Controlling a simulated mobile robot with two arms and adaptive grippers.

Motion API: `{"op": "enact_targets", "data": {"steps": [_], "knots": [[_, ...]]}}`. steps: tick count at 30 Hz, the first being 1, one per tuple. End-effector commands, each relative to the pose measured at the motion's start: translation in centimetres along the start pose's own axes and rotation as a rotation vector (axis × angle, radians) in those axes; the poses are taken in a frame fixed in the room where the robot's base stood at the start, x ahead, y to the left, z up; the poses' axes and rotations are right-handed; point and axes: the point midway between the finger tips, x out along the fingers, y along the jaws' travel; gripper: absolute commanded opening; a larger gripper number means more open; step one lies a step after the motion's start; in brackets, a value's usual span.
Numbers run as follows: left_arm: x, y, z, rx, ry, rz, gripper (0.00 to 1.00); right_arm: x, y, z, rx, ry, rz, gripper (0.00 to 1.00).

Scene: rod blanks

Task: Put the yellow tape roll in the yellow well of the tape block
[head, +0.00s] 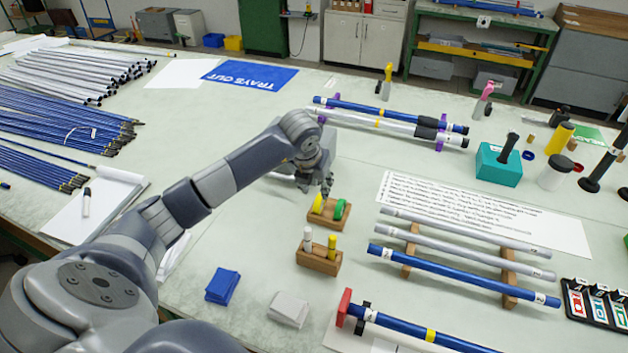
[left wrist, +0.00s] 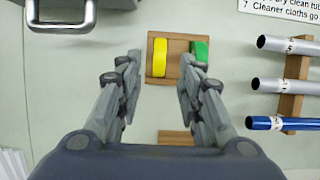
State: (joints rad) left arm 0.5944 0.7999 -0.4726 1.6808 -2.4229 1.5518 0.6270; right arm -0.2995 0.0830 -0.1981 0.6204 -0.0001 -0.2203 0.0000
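The tape block (head: 326,221) is a small wooden block near the table's middle. The yellow tape roll (head: 318,204) stands upright at its left part, and a green tape roll (head: 341,209) stands at its right. In the left wrist view, the yellow roll (left wrist: 160,58) and green roll (left wrist: 200,52) show on the block (left wrist: 180,43). The yellow roll appears seated in the block; the well under it is hidden. My left gripper (head: 327,188) is just above the block. In the left wrist view, its fingers (left wrist: 160,70) are apart, with the yellow roll between them in the picture. My right gripper is not in view.
A wooden holder (head: 318,264) with a white and a yellow cylinder stands nearer. Racked tubes (head: 465,244) lie to the right. Blue (head: 222,286) and grey (head: 288,309) folded cloths lie in front. A teal box (head: 497,166) stands at right. Table left of the block is clear.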

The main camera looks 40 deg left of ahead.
Motion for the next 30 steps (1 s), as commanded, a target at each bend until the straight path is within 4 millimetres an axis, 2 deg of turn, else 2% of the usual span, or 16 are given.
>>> {"op": "enact_targets", "data": {"steps": [3,9,30], "knots": [[-2.1,0.0,0.0,0.001,-0.004,0.001,0.35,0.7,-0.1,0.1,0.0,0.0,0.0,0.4],[-4.0,0.0,0.0,0.0,-0.001,0.001,0.35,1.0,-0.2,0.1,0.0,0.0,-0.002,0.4],[-4.3,0.0,0.0,0.0,0.001,0.0,0.35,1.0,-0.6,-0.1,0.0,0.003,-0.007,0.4]]}}
